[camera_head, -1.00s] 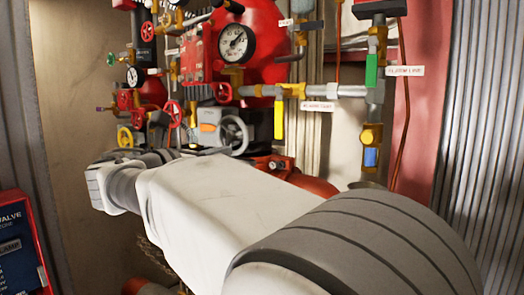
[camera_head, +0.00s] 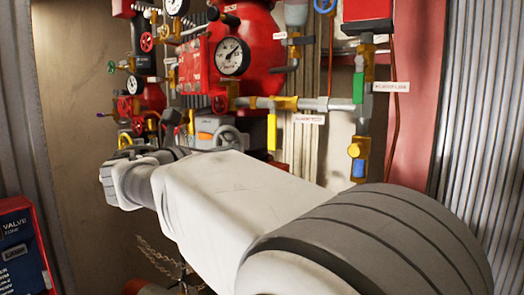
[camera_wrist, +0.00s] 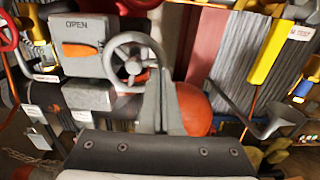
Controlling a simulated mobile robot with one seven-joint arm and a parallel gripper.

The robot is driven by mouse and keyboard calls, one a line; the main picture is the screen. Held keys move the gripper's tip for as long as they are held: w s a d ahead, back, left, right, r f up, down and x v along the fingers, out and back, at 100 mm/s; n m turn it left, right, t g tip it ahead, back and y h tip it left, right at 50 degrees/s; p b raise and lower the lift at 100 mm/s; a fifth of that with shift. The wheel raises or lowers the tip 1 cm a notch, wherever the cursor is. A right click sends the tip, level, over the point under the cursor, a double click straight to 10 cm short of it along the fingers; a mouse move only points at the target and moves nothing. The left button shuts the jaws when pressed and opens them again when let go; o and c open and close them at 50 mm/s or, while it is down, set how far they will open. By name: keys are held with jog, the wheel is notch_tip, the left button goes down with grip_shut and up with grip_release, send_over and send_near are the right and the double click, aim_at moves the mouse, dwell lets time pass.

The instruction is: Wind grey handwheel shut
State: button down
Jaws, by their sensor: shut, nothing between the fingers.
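The grey handwheel (camera_wrist: 133,72), a spoked round wheel, stands at the upper middle of the wrist view. Beside it on the left is a grey box (camera_wrist: 84,48) marked OPEN, with an orange pointer lying about level. My gripper (camera_wrist: 157,70) is shut and empty, its grey fingers overlapping the wheel's right rim in this view. I cannot tell whether they touch it. In the head view the handwheel (camera_head: 230,136) shows just above my arm, which hides its lower part. The fingers are not clear there.
A red tank with a gauge (camera_head: 232,57) and a horizontal pipe (camera_head: 330,104) stand above the wheel. A red handwheel (camera_wrist: 8,30) is at the wrist view's left edge. A red sign box (camera_head: 22,245) stands at the lower left.

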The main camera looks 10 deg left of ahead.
jog(key=shift+w+d, duration=0.3)
jog(key=shift+w, duration=0.35)
jog(key=shift+r+p, duration=0.1)
jog(key=shift+p, duration=0.2)
